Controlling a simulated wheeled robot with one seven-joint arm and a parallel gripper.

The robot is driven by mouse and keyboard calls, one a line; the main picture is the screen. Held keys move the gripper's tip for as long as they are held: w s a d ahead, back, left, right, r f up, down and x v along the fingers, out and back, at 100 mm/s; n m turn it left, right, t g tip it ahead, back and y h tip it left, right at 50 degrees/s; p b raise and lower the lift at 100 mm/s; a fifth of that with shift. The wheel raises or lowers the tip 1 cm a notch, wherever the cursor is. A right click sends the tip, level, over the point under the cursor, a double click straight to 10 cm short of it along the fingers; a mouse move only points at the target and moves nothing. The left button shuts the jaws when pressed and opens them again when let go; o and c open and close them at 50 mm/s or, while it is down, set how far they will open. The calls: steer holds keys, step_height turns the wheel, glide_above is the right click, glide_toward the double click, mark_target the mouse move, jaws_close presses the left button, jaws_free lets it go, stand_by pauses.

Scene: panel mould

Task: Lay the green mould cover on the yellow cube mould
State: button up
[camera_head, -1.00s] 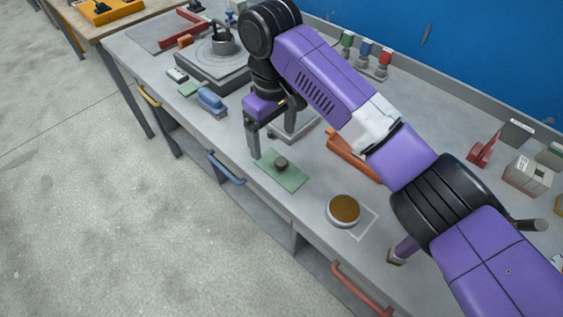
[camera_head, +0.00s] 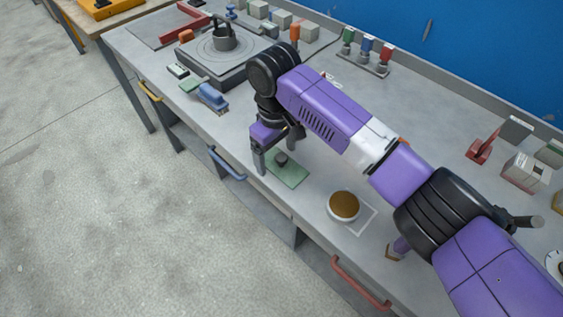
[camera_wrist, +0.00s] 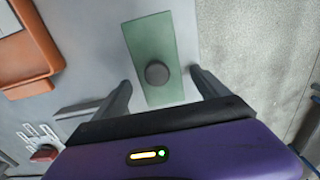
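The green mould cover (camera_head: 290,176) is a flat rectangular plate with a dark round knob, lying on the grey bench. In the wrist view the cover (camera_wrist: 150,30) is ahead of my gripper, its knob near the middle between the fingers. My gripper (camera_head: 278,151) is over the cover's far left part in the head view. A yellowish block (camera_head: 558,202), cut off at the right edge, may be the yellow cube mould; I cannot tell for sure.
A round brown-topped dish (camera_head: 344,206) stands near the front edge, right of the cover. A blue-handled brush (camera_head: 212,97) and a round turntable-like device (camera_head: 222,52) stand left. Grey and red blocks (camera_head: 525,170) stand right. An orange tray (camera_wrist: 30,55) lies beside the cover.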

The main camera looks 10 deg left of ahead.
steer(key=shift+r, duration=0.1)
steer(key=c, duration=1.5)
